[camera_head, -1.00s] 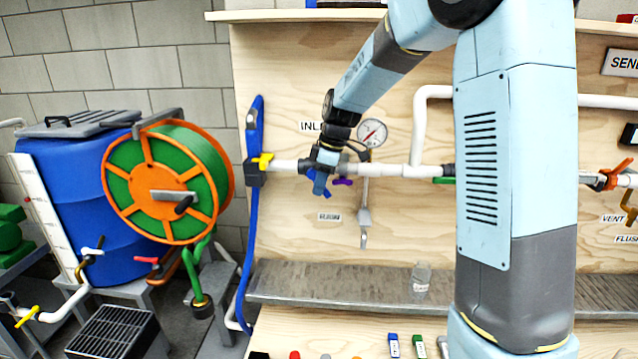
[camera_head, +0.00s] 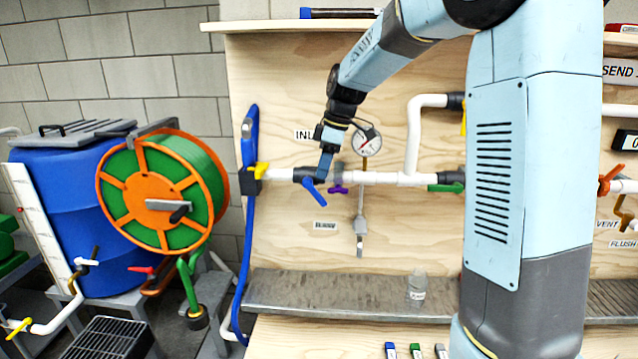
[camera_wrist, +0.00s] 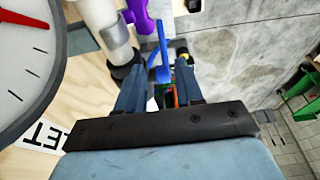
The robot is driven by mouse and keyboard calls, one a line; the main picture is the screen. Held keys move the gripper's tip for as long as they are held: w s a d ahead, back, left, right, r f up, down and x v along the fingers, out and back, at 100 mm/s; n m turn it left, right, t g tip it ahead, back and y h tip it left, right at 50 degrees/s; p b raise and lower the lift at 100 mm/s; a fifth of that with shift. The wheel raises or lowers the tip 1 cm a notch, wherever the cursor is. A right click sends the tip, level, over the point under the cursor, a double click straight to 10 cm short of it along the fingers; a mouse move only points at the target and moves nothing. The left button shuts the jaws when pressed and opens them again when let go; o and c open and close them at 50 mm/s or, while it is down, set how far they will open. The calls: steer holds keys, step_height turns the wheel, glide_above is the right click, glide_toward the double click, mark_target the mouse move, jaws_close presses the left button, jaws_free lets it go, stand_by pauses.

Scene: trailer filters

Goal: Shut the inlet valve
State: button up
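The inlet valve is a dark body (camera_head: 303,175) on the white horizontal pipe, below and left of the gauge. Its blue lever handle (camera_head: 314,193) slants down to the right, at an angle to the pipe. My gripper (camera_head: 323,174) is just at the right of the valve body, pointing down, its fingers close in front of the pipe. In the wrist view my two fingers (camera_wrist: 158,82) are apart, with the blue handle (camera_wrist: 162,58) seen beyond and between their tips. Whether they touch it cannot be told. The INLET label (camera_head: 304,134) is partly hidden by my gripper.
A purple handle (camera_head: 338,189) sits close right of the blue one. The round gauge (camera_head: 367,142) is just right of my wrist. A yellow handle (camera_head: 261,170) and blue hose (camera_head: 246,215) are at left. A metal shelf (camera_head: 340,293) with a small jar (camera_head: 417,287) lies below.

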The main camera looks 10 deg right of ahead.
mark_target(316, 194)
steer(key=v, duration=0.6)
steer(key=shift+w, duration=0.1)
steer(key=shift+c, duration=1.3)
steer(key=m, duration=0.2)
steer(key=s, duration=0.1)
steer(key=shift+d+f+m+t, duration=0.25)
steer(key=shift+f+m+t, duration=0.05)
steer(key=shift+f+m, duration=0.1)
steer(key=c, duration=0.3)
steer(key=s+f+m, duration=0.1)
steer(key=m, duration=0.2)
steer(key=s+d+f+m+t, duration=0.1)
steer(key=m, duration=0.2)
steer(key=s+m+t, duration=0.1)
steer(key=m, duration=0.3)
steer(key=shift+s+d+f, duration=0.15)
steer(key=shift+d+f, duration=0.2)
steer(key=shift+f, duration=0.05)
jaws_close()
step_height(316, 194, down, 10)
steer(key=w+a+m+t, duration=0.1)
steer(key=w+m, duration=0.1)
steer(key=m, duration=0.2)
steer(key=shift+w+a+m, duration=0.2)
steer(key=shift+a+m, duration=0.05)
steer(key=shift+m, duration=0.05)
